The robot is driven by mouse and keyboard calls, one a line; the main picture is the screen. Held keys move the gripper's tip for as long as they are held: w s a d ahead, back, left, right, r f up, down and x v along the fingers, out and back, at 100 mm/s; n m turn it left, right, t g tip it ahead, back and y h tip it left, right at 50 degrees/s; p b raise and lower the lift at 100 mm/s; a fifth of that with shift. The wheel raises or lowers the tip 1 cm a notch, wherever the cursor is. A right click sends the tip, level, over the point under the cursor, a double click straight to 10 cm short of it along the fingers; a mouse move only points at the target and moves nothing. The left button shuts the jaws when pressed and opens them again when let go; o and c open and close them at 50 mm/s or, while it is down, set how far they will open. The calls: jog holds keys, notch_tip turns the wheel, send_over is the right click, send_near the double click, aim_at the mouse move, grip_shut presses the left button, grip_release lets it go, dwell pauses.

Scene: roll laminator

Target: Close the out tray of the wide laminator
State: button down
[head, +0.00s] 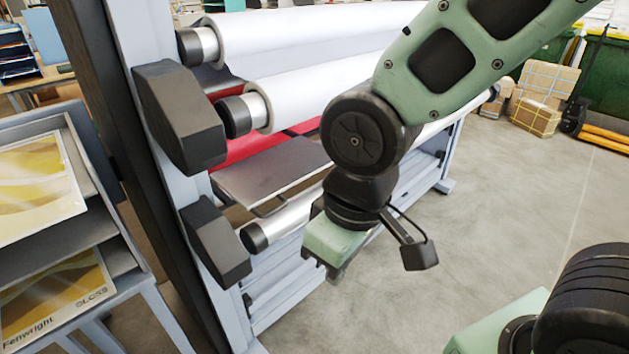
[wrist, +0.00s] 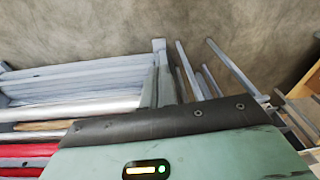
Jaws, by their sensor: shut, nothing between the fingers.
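The wide laminator (head: 190,150) stands at the left and centre of the head view, with white film rolls on a grey frame. A dark grey flat panel (head: 265,172), which looks like the out tray, sticks out below the rolls in front of a red surface. My arm hides its right part. My gripper (head: 333,272) points down in front of the laminator, right of the panel and apart from it in the picture. It is shut and empty. In the wrist view the laminator's rollers (wrist: 75,110) show at the left; my gripper's green body hides the fingertips.
A rack with yellow printed sheets (head: 40,195) stands close at the left. A bare metal roller (head: 285,222) lies below the panel. Cardboard boxes (head: 540,100) stand at the back right. The concrete floor (head: 500,200) at the right is clear.

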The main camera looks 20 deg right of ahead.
jog(key=w+d+f+m+t+y+b, duration=0.15)
jog(key=w+d+f+m, duration=0.25)
jog(key=w, duration=0.6)
jog(key=w+d+f+m+t+y+b, duration=0.1)
jog(key=w+d+f+m+t, duration=0.3)
jog(key=w, duration=0.6)
jog(key=w+d+f+m+t+y+b, duration=0.1)
jog(key=w+d+f+m+t, duration=0.2)
jog(key=d+m, duration=0.4)
jog(key=w+d+f+m+t+y+b, duration=0.1)
jog(key=w+d+m+t, duration=0.35)
jog(key=d, duration=0.45)
jog(key=shift+g, duration=0.4)
jog(key=p+x, duration=0.1)
jog(key=x, duration=0.4)
jog(key=r+p+x, duration=0.1)
jog(key=x, duration=0.3)
jog(key=p+x, duration=0.1)
jog(key=x, duration=0.4)
jog(key=shift+w+a+r+p, duration=0.1)
jog(key=shift+w+p, duration=0.2)
jog(key=shift+w, duration=0.25)
